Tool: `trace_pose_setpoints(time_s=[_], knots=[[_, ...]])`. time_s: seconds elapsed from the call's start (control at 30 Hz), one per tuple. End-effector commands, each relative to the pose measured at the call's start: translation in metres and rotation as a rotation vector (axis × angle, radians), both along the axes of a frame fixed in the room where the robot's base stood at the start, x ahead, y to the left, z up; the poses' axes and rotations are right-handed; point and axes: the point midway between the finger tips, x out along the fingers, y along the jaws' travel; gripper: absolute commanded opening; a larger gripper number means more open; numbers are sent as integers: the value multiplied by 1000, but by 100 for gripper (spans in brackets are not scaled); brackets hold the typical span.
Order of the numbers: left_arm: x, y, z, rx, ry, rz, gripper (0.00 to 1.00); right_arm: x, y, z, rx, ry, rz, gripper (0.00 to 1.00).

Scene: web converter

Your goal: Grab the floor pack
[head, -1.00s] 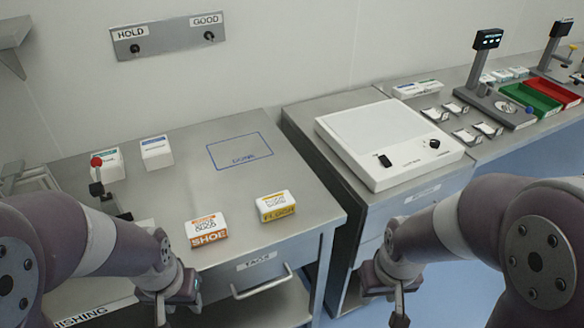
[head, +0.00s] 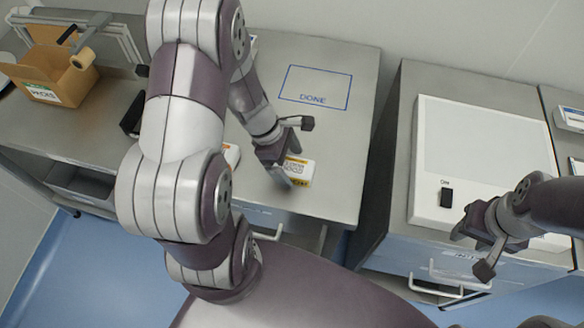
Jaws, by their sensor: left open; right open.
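The floor pack (head: 301,168), white with a yellow band, lies near the front edge of the steel table (head: 345,185). My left gripper (head: 289,163) is open right at its left side and hides part of it. I cannot tell whether the fingers touch the pack. My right gripper (head: 474,247) is open and empty, in front of the white light box at the right.
An orange and white pack (head: 231,156) shows partly behind my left arm. A blue outlined area marked DONE (head: 315,87) is empty behind the floor pack. A cardboard box (head: 50,75) stands at the far left. The white light box (head: 485,150) is at the right.

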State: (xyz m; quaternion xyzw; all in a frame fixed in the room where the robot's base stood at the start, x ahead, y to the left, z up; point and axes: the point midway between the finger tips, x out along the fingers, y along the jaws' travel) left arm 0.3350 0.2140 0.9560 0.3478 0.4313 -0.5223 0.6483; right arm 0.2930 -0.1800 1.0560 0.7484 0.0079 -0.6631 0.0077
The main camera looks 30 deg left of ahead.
Motion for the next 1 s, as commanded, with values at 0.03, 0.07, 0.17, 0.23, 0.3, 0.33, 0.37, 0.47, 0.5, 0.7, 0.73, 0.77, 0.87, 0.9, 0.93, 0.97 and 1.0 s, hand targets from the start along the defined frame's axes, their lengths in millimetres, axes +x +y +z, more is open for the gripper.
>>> trace_pose_setpoints(time_s=[0.03,0.07,0.17,0.23,0.3,0.33,0.37,0.47,0.5,0.7,0.73,0.77,0.87,0.9,0.93,0.97,1.0], knots=[[0,-4,-9,-2,2,-3,92,0,0,-3,0,0,0,43],[1,-5,-12,-1,1,-2,92,0,0,-3,0,0,0,43],[1,-7,-17,0,0,-3,92,0,0,-3,0,0,0,43],[2,-7,-17,0,-2,-2,92,0,0,-3,0,0,0,43],[2,-7,-17,0,-2,-2,92,0,0,-3,0,0,0,43],[2,-7,-17,0,-1,-3,92,0,0,-3,0,0,0,43],[2,-7,-17,0,-1,-3,92,0,0,-3,0,0,0,43],[2,-7,-17,0,-1,-3,92,0,0,-3,0,0,0,43],[2,-7,-18,0,-1,-3,92,0,0,-3,0,0,0,43],[2,-7,-20,0,-1,-3,92,0,0,-6,0,0,0,43],[2,-7,-21,0,-1,-3,92,0,0,-6,0,0,0,43],[2,-7,-21,0,-1,-2,92,0,0,-6,0,0,0,43],[2,-7,-22,0,-1,-2,92,0,0,-7,0,0,0,43],[2,-7,-22,0,-1,-2,92,0,0,-6,0,0,0,43],[2,-7,-22,0,-1,-2,92,0,0,-6,0,0,0,43],[2,-7,-22,0,-1,-2,92,0,0,-6,0,0,0,43],[2,-7,-22,0,-1,-2,92,0,0,-6,0,0,0,43]])
